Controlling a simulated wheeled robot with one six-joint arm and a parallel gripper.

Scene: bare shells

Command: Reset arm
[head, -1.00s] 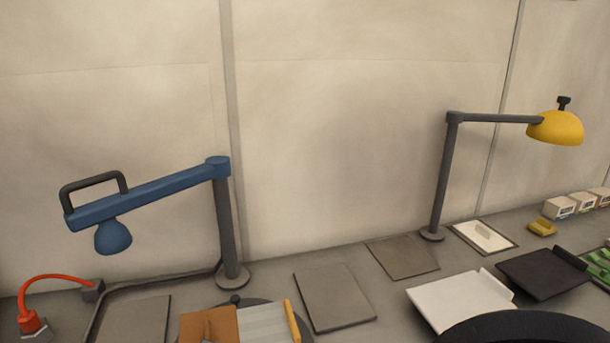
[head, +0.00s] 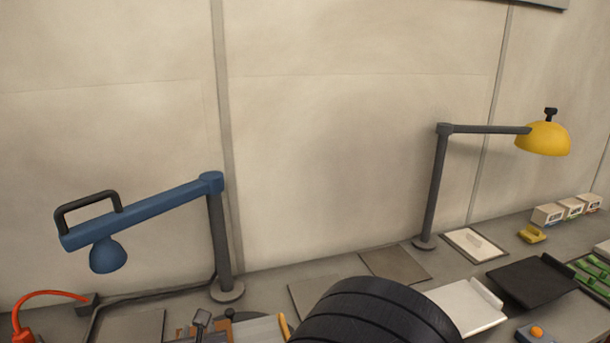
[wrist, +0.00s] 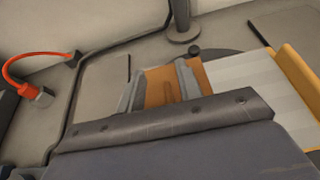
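My gripper (head: 212,322) is low at the bottom edge of the head view, over the orange-brown piece (head: 218,333) on the bench. In the wrist view my gripper (wrist: 160,80) shows two grey fingers standing apart, with the orange-brown piece (wrist: 162,88) visible between and beyond them. Nothing appears clamped between the fingers. Whether they touch the piece is unclear. My dark arm link covers the bottom middle of the head view and hides part of the bench.
A blue lamp (head: 140,213) stands at left and a yellow lamp (head: 543,139) at right. An orange cable plug (head: 22,335) lies at far left. White (head: 468,305) and black (head: 532,280) trays lie at right, beside a control box (head: 537,332). The back wall is close behind.

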